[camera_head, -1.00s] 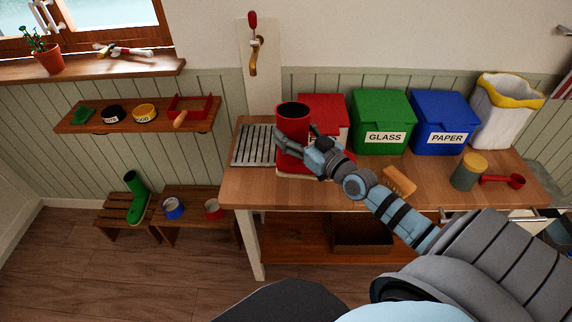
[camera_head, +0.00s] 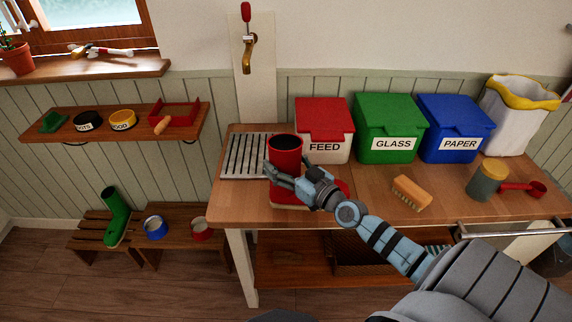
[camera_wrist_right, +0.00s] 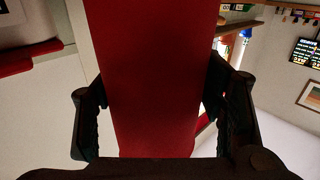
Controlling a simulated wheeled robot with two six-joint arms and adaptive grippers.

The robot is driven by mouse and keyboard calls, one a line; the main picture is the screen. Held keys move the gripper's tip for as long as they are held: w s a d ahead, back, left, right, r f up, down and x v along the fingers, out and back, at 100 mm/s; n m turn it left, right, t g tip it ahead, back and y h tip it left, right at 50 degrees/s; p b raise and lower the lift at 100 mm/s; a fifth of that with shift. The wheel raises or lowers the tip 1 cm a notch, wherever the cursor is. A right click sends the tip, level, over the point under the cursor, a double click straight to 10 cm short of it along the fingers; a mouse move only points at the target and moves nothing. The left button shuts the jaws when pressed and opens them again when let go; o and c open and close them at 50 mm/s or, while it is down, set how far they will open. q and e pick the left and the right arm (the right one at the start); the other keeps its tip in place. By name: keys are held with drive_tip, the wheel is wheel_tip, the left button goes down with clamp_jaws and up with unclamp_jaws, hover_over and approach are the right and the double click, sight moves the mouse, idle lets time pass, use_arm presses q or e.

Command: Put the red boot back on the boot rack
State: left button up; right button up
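The red boot (camera_head: 286,160) is upright at the front left of the wooden counter, its dark opening up and its pale sole near the counter's front edge. I cannot tell whether the sole touches the counter. My right gripper (camera_head: 272,178) is around the boot's shaft. In the right wrist view the red shaft (camera_wrist_right: 150,80) fills the space between the two fingers, which press on its sides. The boot rack (camera_head: 90,230) is the low slatted wooden bench at the lower left, with a green boot (camera_head: 116,215) standing on it. My left gripper is not in view.
A metal drainer (camera_head: 240,158) lies left of the boot. The FEED bin (camera_head: 325,147), GLASS bin (camera_head: 390,143) and PAPER bin (camera_head: 455,143) stand behind. A brush (camera_head: 411,193) lies to the right.

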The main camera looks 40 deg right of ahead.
drive_tip(key=shift+o, duration=1.3)
drive_tip(key=shift+w+a+f, duration=0.2)
drive_tip(key=shift+w+a, duration=0.15)
drive_tip(key=shift+w, duration=0.4)
drive_tip(key=shift+s+r, duration=0.25)
drive_tip(key=shift+s, duration=0.15)
drive_tip(key=shift+s+d+r+p, duration=0.15)
drive_tip(key=shift+s+r+p, duration=0.1)
drive_tip(key=shift+r+p, duration=0.15)
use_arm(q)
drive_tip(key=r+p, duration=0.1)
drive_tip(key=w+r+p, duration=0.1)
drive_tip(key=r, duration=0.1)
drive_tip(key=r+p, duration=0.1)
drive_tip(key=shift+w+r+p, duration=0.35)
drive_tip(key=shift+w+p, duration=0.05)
use_arm(e)
drive_tip(key=s+d, duration=0.1)
drive_tip(key=s, duration=1)
drive_tip(key=shift+s+f, duration=0.2)
drive_tip(key=shift+s, duration=0.05)
